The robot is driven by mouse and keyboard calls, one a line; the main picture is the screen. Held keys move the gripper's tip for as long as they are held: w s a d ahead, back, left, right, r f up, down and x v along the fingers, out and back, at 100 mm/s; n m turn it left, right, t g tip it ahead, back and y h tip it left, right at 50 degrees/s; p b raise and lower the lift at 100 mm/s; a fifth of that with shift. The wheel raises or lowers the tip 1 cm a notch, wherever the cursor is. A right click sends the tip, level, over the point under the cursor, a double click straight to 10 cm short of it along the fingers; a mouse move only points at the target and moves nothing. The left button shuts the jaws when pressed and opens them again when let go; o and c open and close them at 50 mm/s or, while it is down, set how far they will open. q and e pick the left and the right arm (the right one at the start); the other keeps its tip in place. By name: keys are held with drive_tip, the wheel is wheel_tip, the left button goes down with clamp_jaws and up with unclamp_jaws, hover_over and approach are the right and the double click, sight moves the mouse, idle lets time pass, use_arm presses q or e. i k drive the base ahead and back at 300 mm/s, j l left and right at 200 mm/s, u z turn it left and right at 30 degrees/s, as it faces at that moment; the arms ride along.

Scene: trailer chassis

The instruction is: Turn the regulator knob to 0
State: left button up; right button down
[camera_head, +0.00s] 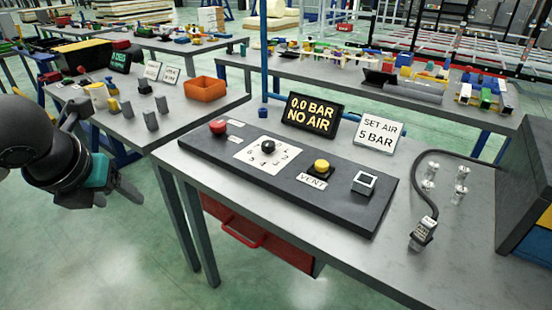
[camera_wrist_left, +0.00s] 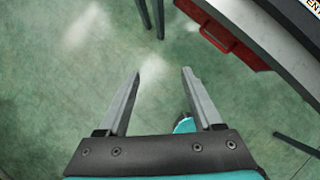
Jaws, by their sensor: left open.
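The regulator knob (camera_head: 268,146) is a small dark knob on a white square dial plate (camera_head: 262,157). The dial sits on the dark control panel (camera_head: 230,163) on the near table, and its pointer direction is too small to read. A display (camera_head: 311,117) behind it reads "0.0 BAR NO AIR". A white sign (camera_head: 378,131) beside it reads "SET AIR 5 BAR". My left gripper (camera_head: 115,200) is to the left of the table, well away from the knob. In the left wrist view its two fingers (camera_wrist_left: 158,85) are apart and empty above the floor. My right gripper does not show.
The panel also has a red button (camera_head: 217,127), a yellow vent button (camera_head: 321,167) and a square switch (camera_head: 364,183). A cable with a connector (camera_head: 423,231) lies at right. A red drawer (camera_head: 258,236) hangs under the table. An orange bin (camera_head: 205,88) stands on the left table.

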sight(268, 147)
drive_tip(key=i+z, duration=0.15)
drive_tip(key=z, duration=0.2)
drive_tip(key=i+j+z, duration=0.1)
drive_tip(key=z, duration=0.2)
drive_tip(key=i+j+z, duration=0.15)
drive_tip(key=z, duration=0.2)
